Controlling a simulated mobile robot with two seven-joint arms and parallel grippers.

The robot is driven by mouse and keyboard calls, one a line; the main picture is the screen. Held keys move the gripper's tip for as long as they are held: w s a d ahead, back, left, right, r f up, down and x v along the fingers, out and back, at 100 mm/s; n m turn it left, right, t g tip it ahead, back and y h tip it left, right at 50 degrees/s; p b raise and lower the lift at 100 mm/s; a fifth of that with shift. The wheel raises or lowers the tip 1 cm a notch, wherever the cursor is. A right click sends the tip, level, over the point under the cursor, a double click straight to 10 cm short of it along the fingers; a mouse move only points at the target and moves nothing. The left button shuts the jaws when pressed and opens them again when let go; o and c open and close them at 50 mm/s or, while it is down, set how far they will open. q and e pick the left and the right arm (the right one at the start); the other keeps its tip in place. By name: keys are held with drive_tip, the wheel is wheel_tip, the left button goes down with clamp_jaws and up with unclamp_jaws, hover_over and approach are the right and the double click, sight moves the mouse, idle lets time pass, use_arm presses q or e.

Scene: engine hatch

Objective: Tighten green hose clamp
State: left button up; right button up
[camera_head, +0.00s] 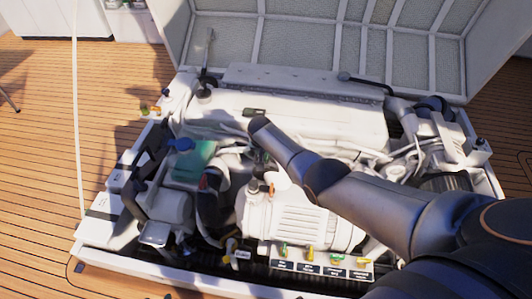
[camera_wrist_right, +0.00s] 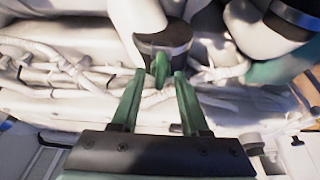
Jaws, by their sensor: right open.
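In the right wrist view a green clamp handle (camera_wrist_right: 160,68) stands out from a dark band (camera_wrist_right: 163,42) around a white hose or pipe. My right gripper (camera_wrist_right: 160,76) is open, with its two green fingers on either side of the handle. The handle is between the fingertips, and I cannot tell whether either finger touches it. In the head view my right arm reaches in from the right over the engine. Its wrist hides the clamp area there. My left gripper is not in view.
A white engine cover (camera_head: 310,115) fills the back of the bay under the raised hatch (camera_head: 330,45). A teal box (camera_head: 193,163) is at the left. A labelled panel (camera_head: 320,266) with several coloured handles is in front. White cables (camera_wrist_right: 85,82) run close around the gripper.

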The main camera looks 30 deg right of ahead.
sight(265, 160)
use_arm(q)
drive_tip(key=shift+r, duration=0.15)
use_arm(e)
drive_tip(key=shift+r, duration=0.1)
drive_tip(key=shift+a+r+p, duration=0.1)
drive_tip(key=shift+r+p, duration=0.2)
drive_tip(key=shift+p, duration=0.1)
drive_tip(key=p+v, duration=0.4)
drive_tip(key=v, duration=0.1)
drive_tip(key=shift+p, duration=0.3)
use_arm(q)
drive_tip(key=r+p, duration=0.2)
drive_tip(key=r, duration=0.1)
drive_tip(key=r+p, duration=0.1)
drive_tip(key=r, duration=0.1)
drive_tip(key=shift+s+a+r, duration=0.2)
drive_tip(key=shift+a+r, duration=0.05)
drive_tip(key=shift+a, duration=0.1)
use_arm(e)
drive_tip(key=v, duration=0.6)
drive_tip(key=shift+s+r, duration=0.25)
drive_tip(key=shift+a, duration=0.1)
